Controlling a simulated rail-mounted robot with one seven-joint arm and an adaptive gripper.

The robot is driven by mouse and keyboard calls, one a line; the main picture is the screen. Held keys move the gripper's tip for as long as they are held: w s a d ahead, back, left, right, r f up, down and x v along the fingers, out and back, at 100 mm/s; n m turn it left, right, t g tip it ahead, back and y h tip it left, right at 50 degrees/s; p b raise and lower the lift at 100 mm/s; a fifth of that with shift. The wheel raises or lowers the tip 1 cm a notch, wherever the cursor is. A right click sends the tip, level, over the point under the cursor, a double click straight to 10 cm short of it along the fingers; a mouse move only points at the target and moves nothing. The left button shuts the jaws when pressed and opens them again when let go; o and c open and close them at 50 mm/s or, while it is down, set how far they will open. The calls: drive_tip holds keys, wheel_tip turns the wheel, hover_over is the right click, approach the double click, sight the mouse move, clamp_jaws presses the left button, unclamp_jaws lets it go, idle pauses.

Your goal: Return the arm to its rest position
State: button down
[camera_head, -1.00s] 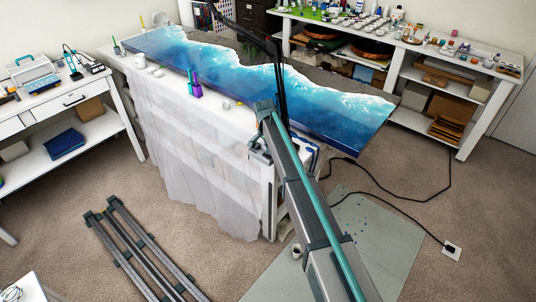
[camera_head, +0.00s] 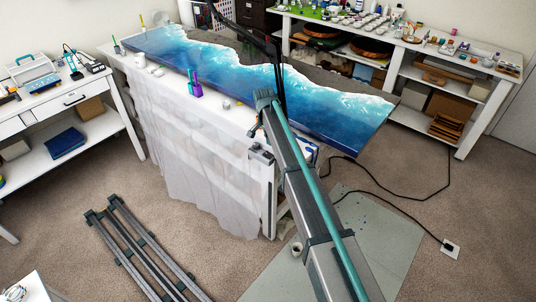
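My arm (camera_head: 311,207), a long grey and teal link, runs up from the bottom edge to a joint beside the front edge of the blue and white resin table top. I cannot make out my gripper or its fingers; the end of the arm is not clearly visible. The resin table top (camera_head: 330,112) lies on a long bench draped in a translucent sheet (camera_head: 195,165). A purple and green object (camera_head: 195,86) stands at its front edge.
A white drawer table (camera_head: 60,120) stands at left. White shelves (camera_head: 425,75) with many small pots stand behind. Grey rails (camera_head: 140,250) lie on the carpet at lower left. A black cable (camera_head: 405,208) crosses the floor at right, beside a pale mat (camera_head: 375,240).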

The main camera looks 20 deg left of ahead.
drive_tip(key=shift+a+n, duration=0.1)
drive_tip(key=shift+n, duration=0.6)
drive_tip(key=s+d+f+n+g+b, duration=0.2)
drive_tip(key=s+d+f+n, duration=0.1)
drive_tip(key=s+d+f, duration=1.1)
drive_tip(key=s+d+f+n+g+b, duration=0.1)
drive_tip(key=s+d+f+n, duration=0.1)
drive_tip(key=s+d+f, duration=1.15)
drive_tip(key=s+d+f+m+g+b, duration=0.1)
drive_tip(key=s+d+f+g, duration=0.1)
drive_tip(key=s+d+f, duration=0.2)
drive_tip(key=s+d+f+m+g+b, duration=0.1)
drive_tip(key=s+d+f, duration=0.4)
drive_tip(key=s+d, duration=0.6)
drive_tip(key=s+d+f+g+b, duration=0.2)
drive_tip(key=s+d+f, duration=0.3)
drive_tip(key=s, duration=1.1)
drive_tip(key=shift+s+d+f+m+g+y+b, duration=0.15)
drive_tip(key=shift+s+d+m+g+y+b, duration=0.3)
drive_tip(key=shift+d, duration=0.7)
